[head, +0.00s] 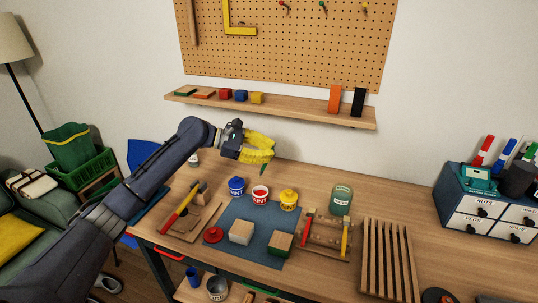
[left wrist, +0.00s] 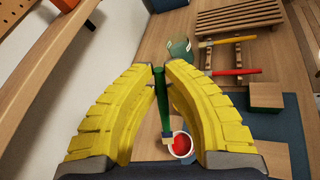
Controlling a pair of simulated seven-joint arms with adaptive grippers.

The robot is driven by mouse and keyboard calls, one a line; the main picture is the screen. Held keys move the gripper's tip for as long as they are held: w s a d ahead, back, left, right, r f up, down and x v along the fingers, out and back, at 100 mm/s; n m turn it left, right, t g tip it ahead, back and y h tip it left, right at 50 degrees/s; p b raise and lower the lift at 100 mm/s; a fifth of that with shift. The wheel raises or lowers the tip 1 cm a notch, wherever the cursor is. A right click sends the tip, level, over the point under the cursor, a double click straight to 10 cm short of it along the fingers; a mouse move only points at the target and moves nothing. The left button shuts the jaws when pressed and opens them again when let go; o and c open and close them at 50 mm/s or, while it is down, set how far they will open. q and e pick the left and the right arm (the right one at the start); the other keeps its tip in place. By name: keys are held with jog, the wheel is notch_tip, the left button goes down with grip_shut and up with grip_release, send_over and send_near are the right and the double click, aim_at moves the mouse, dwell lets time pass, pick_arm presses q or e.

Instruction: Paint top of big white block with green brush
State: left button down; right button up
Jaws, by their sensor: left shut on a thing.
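My left gripper (head: 262,153) has yellow padded fingers and is shut on the green brush (left wrist: 160,95). It holds the brush above the back of the bench, with the bristle end pointing down. In the left wrist view the brush's lower end overlaps the rim of an open can of red paint (left wrist: 181,146); in the head view the brush (head: 263,169) is clearly above that can (head: 260,195). A pale-topped block (head: 241,229) sits on the blue mat (head: 223,253), left of a wooden block with a green side (head: 281,243). My right gripper is not in view.
A blue paint can (head: 237,187) and a yellow one (head: 289,199) flank the red can. A green jar (head: 341,200), a wooden brush rest (head: 326,228) and a slatted rack (head: 385,262) stand to the right. A shelf (head: 300,111) is behind.

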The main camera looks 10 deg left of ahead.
pick_arm(q)
notch_tip(320, 180, down, 9)
jog(key=shift+w+a, duration=0.15)
jog(key=shift+a, duration=0.1)
dwell(0.9)
dwell(1.1)
jog(key=shift+s+d+r, duration=0.2)
jog(key=shift+d+r, duration=0.1)
jog(key=shift+r, duration=0.45)
jog(key=shift+s+d+r, duration=0.2)
jog(key=shift+d+r, duration=0.05)
jog(key=shift+r, duration=0.45)
jog(key=shift+s+d+r, duration=0.2)
jog(key=shift+d+r, duration=0.1)
jog(key=shift+r, duration=0.45)
jog(key=shift+r, duration=0.1)
jog(key=shift+r, duration=1.9)
